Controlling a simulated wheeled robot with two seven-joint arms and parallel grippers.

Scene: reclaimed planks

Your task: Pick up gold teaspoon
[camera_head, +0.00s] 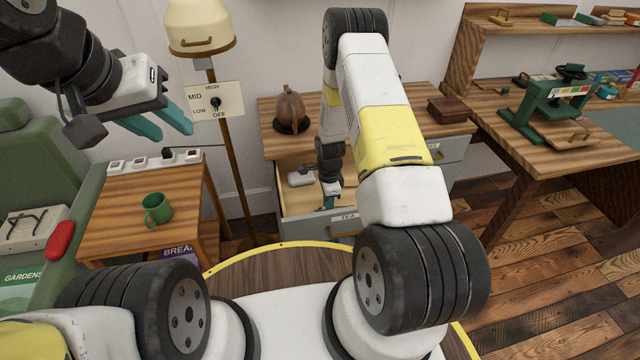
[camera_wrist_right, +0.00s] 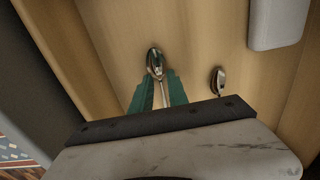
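An open drawer (camera_head: 340,222) holds my right gripper (camera_head: 330,198). In the right wrist view, the teal fingers of this gripper (camera_wrist_right: 160,90) are apart, with a spoon (camera_wrist_right: 155,64) between them. Its bowl lies just beyond the fingertips and its pale handle runs back between them; I see no clear contact. A second small spoon-like item (camera_wrist_right: 218,82) lies to the right on the wooden drawer floor. Both look greyish, so I cannot tell which is gold. My left gripper (camera_head: 160,122) is open and empty, raised above a side table.
A pale block (camera_wrist_right: 277,22) lies in the drawer, further right in the wrist view. The drawer walls are close around my right gripper. A brown pear-shaped object (camera_head: 290,108) and a wooden box (camera_head: 449,109) stand on the cabinet. A green mug (camera_head: 157,209) stands on the side table.

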